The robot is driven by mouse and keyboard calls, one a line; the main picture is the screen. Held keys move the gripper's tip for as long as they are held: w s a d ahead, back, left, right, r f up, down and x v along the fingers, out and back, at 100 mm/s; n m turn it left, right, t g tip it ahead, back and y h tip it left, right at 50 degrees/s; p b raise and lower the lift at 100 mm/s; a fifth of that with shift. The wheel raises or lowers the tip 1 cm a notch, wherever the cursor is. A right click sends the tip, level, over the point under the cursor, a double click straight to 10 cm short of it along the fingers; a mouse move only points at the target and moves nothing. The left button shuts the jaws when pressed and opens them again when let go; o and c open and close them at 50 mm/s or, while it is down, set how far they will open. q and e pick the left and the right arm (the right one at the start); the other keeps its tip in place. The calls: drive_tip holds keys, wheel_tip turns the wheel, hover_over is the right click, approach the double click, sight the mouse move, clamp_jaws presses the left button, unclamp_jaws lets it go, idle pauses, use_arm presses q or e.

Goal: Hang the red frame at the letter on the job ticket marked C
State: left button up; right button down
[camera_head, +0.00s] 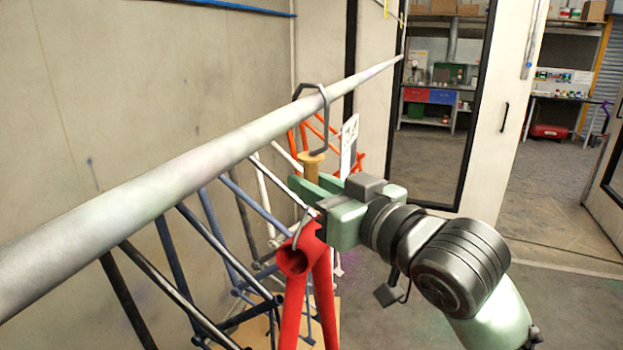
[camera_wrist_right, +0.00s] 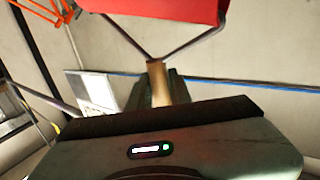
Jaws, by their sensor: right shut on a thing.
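My right gripper (camera_head: 308,188) is shut on the wooden grip (camera_head: 312,168) of a hanger. The wooden grip also shows in the right wrist view (camera_wrist_right: 157,83). The hanger's dark upper hook (camera_head: 326,112) is at the overhead rail (camera_head: 190,160), its bend above the rail. I cannot tell whether it rests on it. The red frame (camera_head: 292,305) hangs below the grip from wire; its red tube shows at the top of the wrist view (camera_wrist_right: 160,8). A white card (camera_head: 348,140) stands just beyond the gripper; its marking is too small to read. My left gripper is not in view.
An orange frame (camera_head: 360,160) hangs farther along. The booth wall (camera_head: 130,60) is behind the rail.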

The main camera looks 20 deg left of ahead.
drive_tip(key=shift+s+r, duration=0.15)
drive_tip(key=shift+r, duration=0.05)
drive_tip(key=c, duration=1.2)
unclamp_jaws()
drive_tip(key=shift+s+f, duration=0.1)
drive_tip(key=shift+s, duration=0.05)
